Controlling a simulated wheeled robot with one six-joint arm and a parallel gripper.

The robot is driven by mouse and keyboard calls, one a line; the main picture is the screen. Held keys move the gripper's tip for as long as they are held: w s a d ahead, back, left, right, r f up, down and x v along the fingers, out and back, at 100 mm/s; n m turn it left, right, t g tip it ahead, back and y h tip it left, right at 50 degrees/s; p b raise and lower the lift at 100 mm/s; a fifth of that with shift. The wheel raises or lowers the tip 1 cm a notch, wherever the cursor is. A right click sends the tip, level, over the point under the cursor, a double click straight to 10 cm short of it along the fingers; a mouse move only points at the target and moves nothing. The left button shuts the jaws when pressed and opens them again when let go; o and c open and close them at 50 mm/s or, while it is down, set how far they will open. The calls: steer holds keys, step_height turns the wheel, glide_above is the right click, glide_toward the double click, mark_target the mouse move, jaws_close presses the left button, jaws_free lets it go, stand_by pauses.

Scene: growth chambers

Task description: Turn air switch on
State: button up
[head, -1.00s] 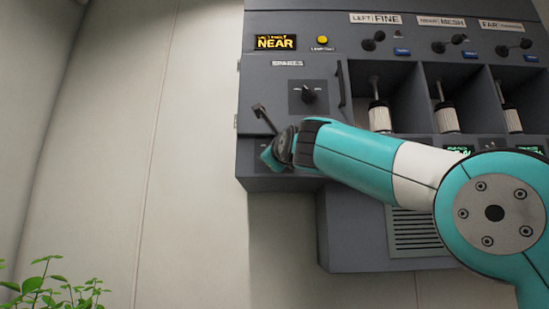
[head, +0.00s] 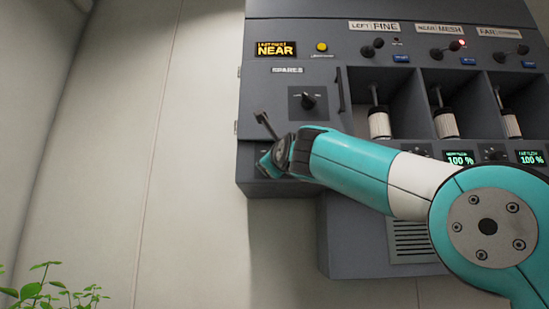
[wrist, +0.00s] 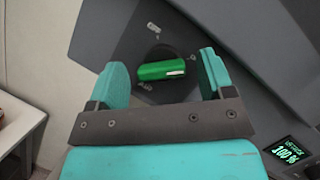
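A green rotary knob (wrist: 162,71) with a white mark on its right end sits on a dark panel plate. It lies almost level in the wrist view, with small labels around it that I cannot read. My gripper (wrist: 162,66) is open, with one teal finger to the left of the knob and one to the right. Gaps show on both sides, and nothing is gripped. In the head view my gripper (head: 270,161) is at the lower left of the grey cabinet (head: 262,188), and my arm hides the knob there.
To the right, open bays hold white filter cartridges (head: 379,124). Green 100 % displays (head: 459,159) are below them. Bare wall (head: 190,130) lies left; a plant (head: 50,292) is lower left.

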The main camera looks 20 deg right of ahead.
steer(key=b+v, duration=0.6)
steer(key=v, duration=1.1)
steer(key=shift+s, duration=0.25)
steer(key=s+a+f+n+g+y, duration=0.1)
steer(key=a+f+n+g+y, duration=0.35)
steer(key=f+n, duration=0.9)
steer(key=s+a+f+n+g+y, duration=0.15)
steer(key=f+n+g, duration=0.6)
steer(key=f, duration=1.15)
steer(key=s+d+f+n+g+h, duration=0.1)
steer(key=s+d+f+n+g, duration=0.1)
steer(key=s+f+n+g, duration=1.35)
steer(key=s+r+m+t+p, duration=0.2)
steer(key=s+r+t+p, duration=0.2)
steer(key=r+p, duration=1.4)
steer(key=t+p, duration=0.2)
steer(key=p, duration=0.2)
steer(key=shift+s+r, duration=0.2)
steer(key=shift+r, duration=0.2)
